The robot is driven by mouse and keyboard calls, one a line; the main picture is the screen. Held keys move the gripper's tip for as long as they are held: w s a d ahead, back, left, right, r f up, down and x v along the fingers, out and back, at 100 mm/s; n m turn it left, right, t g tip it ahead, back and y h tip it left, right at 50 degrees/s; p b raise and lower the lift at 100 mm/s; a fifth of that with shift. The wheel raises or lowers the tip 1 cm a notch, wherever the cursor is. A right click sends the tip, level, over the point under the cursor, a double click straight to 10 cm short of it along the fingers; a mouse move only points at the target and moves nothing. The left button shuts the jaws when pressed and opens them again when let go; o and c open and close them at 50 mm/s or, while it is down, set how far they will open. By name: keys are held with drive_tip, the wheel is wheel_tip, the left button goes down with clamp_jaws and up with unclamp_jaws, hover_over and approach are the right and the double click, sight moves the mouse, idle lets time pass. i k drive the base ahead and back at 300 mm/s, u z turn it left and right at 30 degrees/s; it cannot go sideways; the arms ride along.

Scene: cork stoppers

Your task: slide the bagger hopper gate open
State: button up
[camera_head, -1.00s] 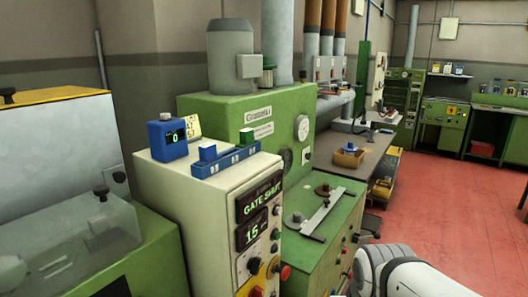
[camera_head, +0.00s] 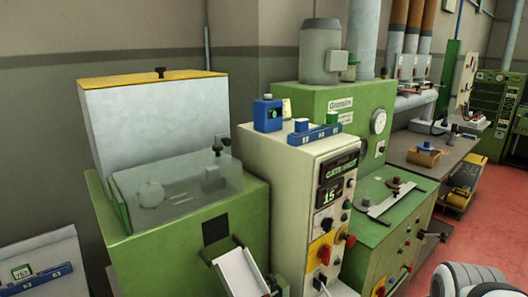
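A green machine (camera_head: 170,245) at the left carries a grey hopper-like bin (camera_head: 150,120) with a yellow lid and black knob. A clear cover (camera_head: 175,185) with a dark knob (camera_head: 218,143) sits in front of the bin. A pale chute (camera_head: 241,270) slopes from the machine's front. A cream control cabinet (camera_head: 285,185) to its right has a green-lit display (camera_head: 339,170) that appears to read GATE SHUT, with 15 below. I cannot tell which part is the sliding gate. Only a white link of my arm shows at the bottom right; my gripper is not in view.
A blue box (camera_head: 267,114) and a blue rack (camera_head: 314,137) stand on the cabinet. A green bench (camera_head: 375,235) with a metal bar (camera_head: 395,198) stands to its right. Red floor (camera_head: 480,225) is open at the right. A pale panel (camera_head: 40,258) stands at the lower left.

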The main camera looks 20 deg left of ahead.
sight(224, 140)
drive_tip(key=u, duration=2.1)
drive_tip(key=k, duration=0.7)
drive_tip(key=z, duration=0.75)
drive_tip(key=i, duration=1)
drive_tip(key=u, duration=0.7)
